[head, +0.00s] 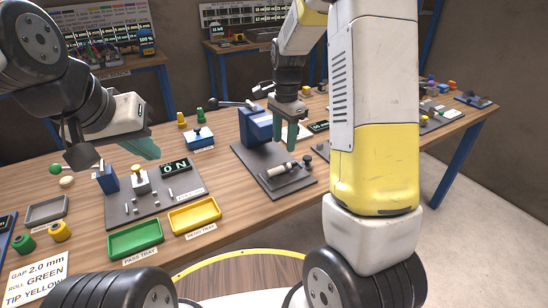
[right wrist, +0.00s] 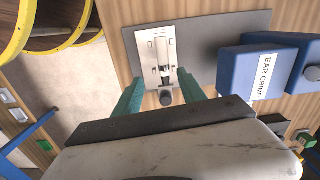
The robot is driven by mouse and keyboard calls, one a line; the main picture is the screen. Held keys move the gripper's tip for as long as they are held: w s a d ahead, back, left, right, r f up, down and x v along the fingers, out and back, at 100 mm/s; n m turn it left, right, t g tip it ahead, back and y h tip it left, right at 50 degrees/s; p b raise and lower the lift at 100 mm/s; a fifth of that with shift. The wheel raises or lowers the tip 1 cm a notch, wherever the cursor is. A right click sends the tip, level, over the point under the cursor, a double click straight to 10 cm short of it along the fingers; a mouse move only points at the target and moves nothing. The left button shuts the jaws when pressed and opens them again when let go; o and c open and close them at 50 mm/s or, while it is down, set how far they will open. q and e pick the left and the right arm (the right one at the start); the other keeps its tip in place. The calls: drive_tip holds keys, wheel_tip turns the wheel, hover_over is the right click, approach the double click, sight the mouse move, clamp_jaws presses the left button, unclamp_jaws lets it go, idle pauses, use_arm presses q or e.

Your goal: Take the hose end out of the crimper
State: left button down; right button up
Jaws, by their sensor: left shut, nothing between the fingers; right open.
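The blue crimper (head: 256,126) stands on a dark plate on the bench; in the right wrist view it is a blue block labelled EAR CRIMP (right wrist: 252,72). In front of it a pale fixture (right wrist: 155,48) holds a small light cylinder, which looks like the hose end (head: 277,170). A dark round knob (right wrist: 166,97) is at one end of the fixture. My right gripper (head: 284,143) is open and empty, pointing down above the plate, with its fingers (right wrist: 160,78) either side of the fixture's knob end in its wrist view. My left gripper (head: 150,149) is shut and empty over the left part of the bench.
A gauge plate (head: 150,205) with a display reading ON lies left of the crimper. A green pass tray (head: 136,238) and yellow tray (head: 195,216) line the front edge. A small blue device (head: 200,138) stands behind. Spools and a grey tray (head: 46,209) are far left.

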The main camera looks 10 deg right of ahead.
sight(282, 169)
drive_tip(key=f, duration=0.1)
drive_tip(key=w+f, duration=0.1)
drive_tip(key=f+m, duration=0.1)
drive_tip(key=shift+w+f+g, duration=0.25)
drive_tip(key=shift+w+g, duration=0.05)
drive_tip(key=f, duration=0.7)
drive_tip(key=shift+s+a, duration=0.2)
drive_tip(key=shift+s, duration=0.2)
clamp_jaws()
